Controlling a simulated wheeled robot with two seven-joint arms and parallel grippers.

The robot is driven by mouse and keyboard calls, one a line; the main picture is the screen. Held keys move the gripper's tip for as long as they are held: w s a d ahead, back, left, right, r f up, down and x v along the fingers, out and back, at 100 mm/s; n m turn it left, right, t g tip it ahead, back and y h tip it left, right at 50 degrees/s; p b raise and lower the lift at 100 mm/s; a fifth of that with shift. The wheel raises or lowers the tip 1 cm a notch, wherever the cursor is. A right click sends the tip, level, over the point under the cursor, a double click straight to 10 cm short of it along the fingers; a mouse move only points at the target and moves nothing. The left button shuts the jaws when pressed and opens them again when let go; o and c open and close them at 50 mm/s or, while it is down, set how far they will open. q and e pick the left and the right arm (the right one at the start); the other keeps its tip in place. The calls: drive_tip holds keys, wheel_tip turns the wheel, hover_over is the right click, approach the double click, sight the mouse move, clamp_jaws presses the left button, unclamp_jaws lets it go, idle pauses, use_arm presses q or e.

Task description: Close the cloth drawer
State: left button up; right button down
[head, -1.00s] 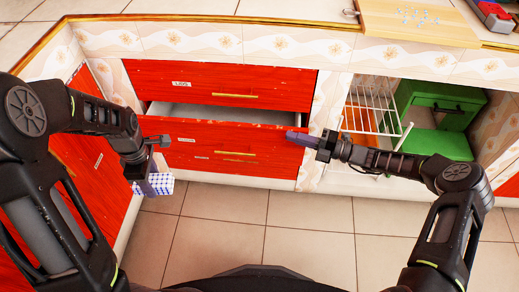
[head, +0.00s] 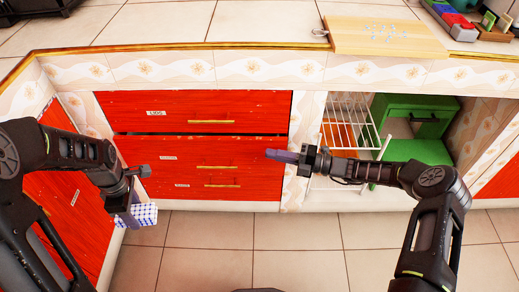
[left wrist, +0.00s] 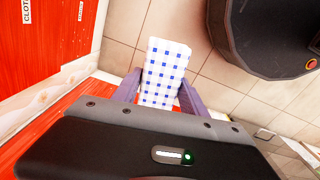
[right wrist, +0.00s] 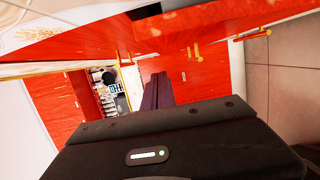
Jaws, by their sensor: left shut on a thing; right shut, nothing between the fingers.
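The cloth drawer (head: 230,153) is the middle red front of the facing cabinet, with a gold handle (head: 217,167). Its label reads CLOTH (left wrist: 27,12) in the left wrist view. A thin dark gap runs along its top edge, so it is nearly flush. My right gripper (head: 280,155) is shut and empty, with its purple fingers at the drawer's right end; I cannot tell whether they touch it. The fingers also show in the right wrist view (right wrist: 158,92). My left gripper (head: 127,212) is shut on a blue-and-white checked cloth (left wrist: 162,75), held left of the drawer.
The LIDS drawer (head: 200,112) above is shut. A white wire rack (head: 350,125) and a green cabinet (head: 420,150) stand in the open bay at right. A cutting board (head: 385,38) lies on the counter. The tiled floor (head: 300,240) in front is clear.

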drive_tip(key=s+p+v, duration=0.1)
drive_tip(key=s+v, duration=0.1)
drive_tip(key=v, duration=0.8)
drive_tip(key=c, duration=2.1)
unclamp_jaws()
drive_tip(key=shift+s, duration=0.1)
drive_tip(key=shift+c, duration=0.2)
